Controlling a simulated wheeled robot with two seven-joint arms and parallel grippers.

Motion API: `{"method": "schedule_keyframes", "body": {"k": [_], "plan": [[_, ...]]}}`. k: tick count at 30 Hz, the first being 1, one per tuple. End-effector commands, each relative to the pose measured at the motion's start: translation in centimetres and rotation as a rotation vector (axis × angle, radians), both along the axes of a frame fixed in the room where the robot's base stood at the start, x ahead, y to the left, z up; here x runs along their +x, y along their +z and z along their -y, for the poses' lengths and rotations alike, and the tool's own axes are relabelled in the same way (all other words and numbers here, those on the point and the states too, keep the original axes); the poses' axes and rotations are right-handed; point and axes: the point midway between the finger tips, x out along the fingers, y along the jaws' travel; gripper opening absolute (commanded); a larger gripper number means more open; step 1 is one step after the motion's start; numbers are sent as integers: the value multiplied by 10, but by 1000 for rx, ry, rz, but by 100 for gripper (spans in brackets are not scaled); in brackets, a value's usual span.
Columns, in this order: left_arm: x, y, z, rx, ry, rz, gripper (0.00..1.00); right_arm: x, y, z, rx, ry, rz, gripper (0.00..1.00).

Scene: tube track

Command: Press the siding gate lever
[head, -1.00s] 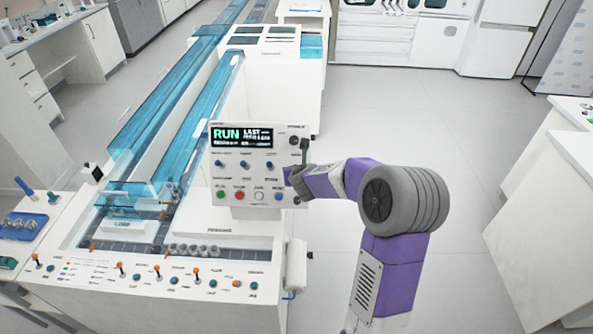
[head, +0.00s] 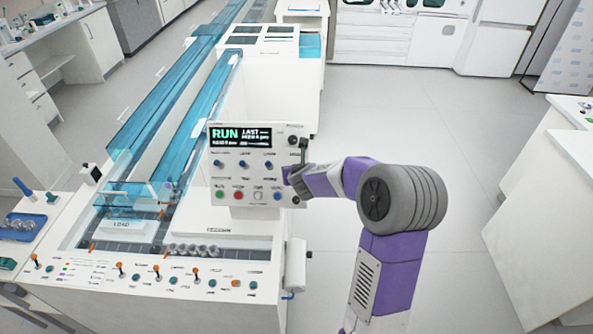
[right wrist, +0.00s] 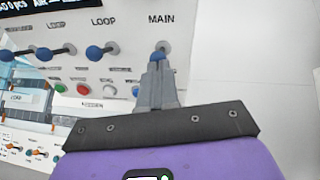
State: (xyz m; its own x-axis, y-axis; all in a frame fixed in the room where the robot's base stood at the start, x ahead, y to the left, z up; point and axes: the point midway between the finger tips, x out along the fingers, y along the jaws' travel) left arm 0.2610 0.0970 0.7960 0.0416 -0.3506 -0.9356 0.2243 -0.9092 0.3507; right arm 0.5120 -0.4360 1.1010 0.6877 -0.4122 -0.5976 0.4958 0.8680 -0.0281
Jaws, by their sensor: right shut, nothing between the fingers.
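The upright control panel (head: 257,213) carries a row of blue-knobbed levers. In the right wrist view, two of them, the middle lever (right wrist: 94,52) and the left lever (right wrist: 43,54), stand left of the one under the label MAIN (right wrist: 157,55). I can read LOOP and MAIN, but no label reading siding, so I cannot tell which lever is the siding gate one. My right gripper (head: 286,172) is shut and empty at the panel's right side. Its fingertips (right wrist: 157,66) are at the MAIN lever's knob, partly covering it; contact is unclear. My left gripper is out of view.
Coloured buttons, including a red one (head: 239,195), sit below the levers. A black-handled lever (head: 304,152) stands on the panel's right edge. Orange-tipped levers (head: 121,268) line the front deck. Blue clear track covers (head: 150,130) run behind. Floor right of the bench is open.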

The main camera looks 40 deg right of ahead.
Motion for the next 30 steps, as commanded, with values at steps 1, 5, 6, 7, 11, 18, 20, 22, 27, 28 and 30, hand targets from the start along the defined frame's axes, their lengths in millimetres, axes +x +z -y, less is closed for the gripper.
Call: {"method": "schedule_keyframes", "body": {"k": [1, 5, 6, 7, 11, 18, 20, 22, 27, 28, 30], "plan": [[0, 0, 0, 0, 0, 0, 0, 0, -1, 0, 0, -1, -1, 0], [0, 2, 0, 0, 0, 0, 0, 0, 2, 0, 0, -1, -1, 0], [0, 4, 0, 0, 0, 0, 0, 0, 4, 0, 0, -1, -1, 0], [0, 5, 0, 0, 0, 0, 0, 0, 5, 0, 0, -1, -1, 0], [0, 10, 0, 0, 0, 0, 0, 0, 13, 0, 0, -1, 0, 0], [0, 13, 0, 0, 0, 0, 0, 0, 16, 0, 0, 0, 0, 0], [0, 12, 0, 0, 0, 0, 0, 0, 16, 0, 0, 0, 0, 0], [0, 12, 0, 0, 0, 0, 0, 0, 16, 0, 0, 0, 0, 0], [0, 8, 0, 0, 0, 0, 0, -2, 14, -3, 0, 2, 1, 0], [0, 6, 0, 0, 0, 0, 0, -4, 13, -5, -1, 2, 2, 0], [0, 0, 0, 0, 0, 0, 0, -8, 10, -11, 0, 6, 1, 0]]}}
